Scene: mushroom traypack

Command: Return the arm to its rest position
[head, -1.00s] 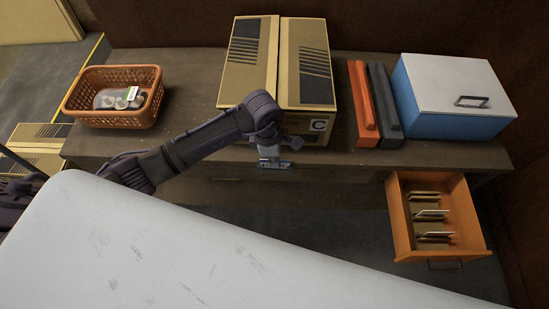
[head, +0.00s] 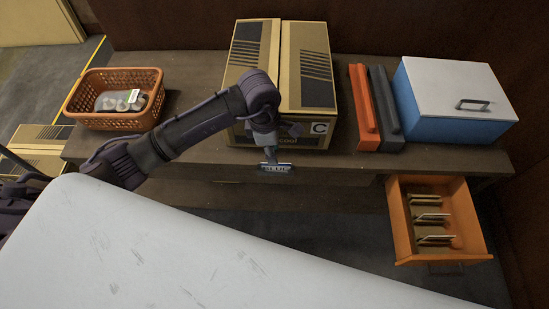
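My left arm (head: 200,125) comes in from the left, over the desk and in front of the cardboard box (head: 304,90). My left gripper (head: 276,169) hangs down from the wrist, just in front of the desk's front edge. Nothing shows held in it, but its fingers are too small and foreshortened to tell whether they are open or shut. The arm hides part of the box's front face. My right gripper is out of view.
An orange basket (head: 88,121) holding a clear pack of mushrooms (head: 120,101) stands on the desk (head: 190,70). Orange (head: 362,108) and dark (head: 384,108) binders and a blue-white case (head: 455,128) stand right. An open drawer (head: 403,232) juts out front right.

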